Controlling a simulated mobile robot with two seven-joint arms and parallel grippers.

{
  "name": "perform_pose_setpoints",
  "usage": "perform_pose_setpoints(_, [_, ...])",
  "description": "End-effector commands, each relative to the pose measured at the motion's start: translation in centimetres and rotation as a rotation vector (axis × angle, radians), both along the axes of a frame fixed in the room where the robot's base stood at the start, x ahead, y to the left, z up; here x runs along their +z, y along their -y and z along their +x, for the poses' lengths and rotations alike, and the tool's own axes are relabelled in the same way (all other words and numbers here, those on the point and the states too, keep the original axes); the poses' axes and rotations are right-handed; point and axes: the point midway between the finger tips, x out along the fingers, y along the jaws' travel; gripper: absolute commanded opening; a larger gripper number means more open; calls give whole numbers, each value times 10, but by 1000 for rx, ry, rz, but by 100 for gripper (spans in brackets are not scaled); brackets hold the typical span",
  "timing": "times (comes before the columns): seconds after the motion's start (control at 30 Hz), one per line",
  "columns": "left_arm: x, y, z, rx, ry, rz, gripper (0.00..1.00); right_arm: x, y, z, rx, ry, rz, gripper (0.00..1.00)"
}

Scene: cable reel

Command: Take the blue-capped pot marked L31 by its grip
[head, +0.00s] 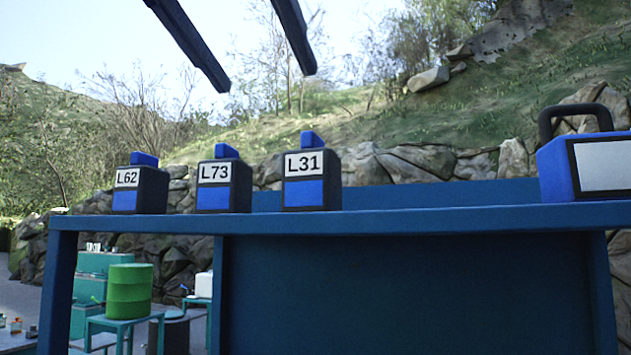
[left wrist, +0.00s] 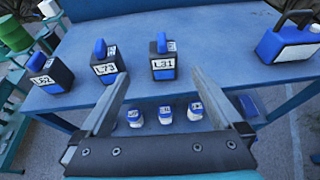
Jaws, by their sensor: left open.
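The pot marked L31 (head: 304,194) stands upright on the blue bench, rightmost of three similar dark pots with blue fronts and white labels. Its blue grip (head: 310,139) rises from the top. The L31 pot also shows in the left wrist view (left wrist: 163,73), just beyond the fingertips, with its blue grip (left wrist: 161,43) in clear sight. My left gripper (head: 265,79) is open and empty, above the pots in the head view. In the left wrist view its two fingers (left wrist: 162,77) are spread wide, apart from the pot. My right gripper is not in view.
Pots L73 (head: 223,188) and L62 (head: 140,191) stand left of L31. A blue case with a dark handle (head: 588,164) stands at the right of the blue bench (head: 420,219). Bench top between L31 and the case is clear. Three small white, blue-topped containers (left wrist: 165,115) sit lower down.

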Motion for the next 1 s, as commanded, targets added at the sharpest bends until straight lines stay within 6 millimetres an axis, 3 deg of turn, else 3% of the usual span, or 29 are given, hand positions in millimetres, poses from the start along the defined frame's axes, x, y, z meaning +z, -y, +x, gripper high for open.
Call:
perform_pose_setpoints(0.4, [-32,29,70,-5,-5,3,100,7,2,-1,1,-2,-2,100])
perform_pose_setpoints(0.67, [-38,37,87,-5,-5,4,100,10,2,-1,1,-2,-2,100])
perform_pose_setpoints(1.0, [-53,54,124,-6,-5,3,100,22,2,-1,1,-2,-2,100])
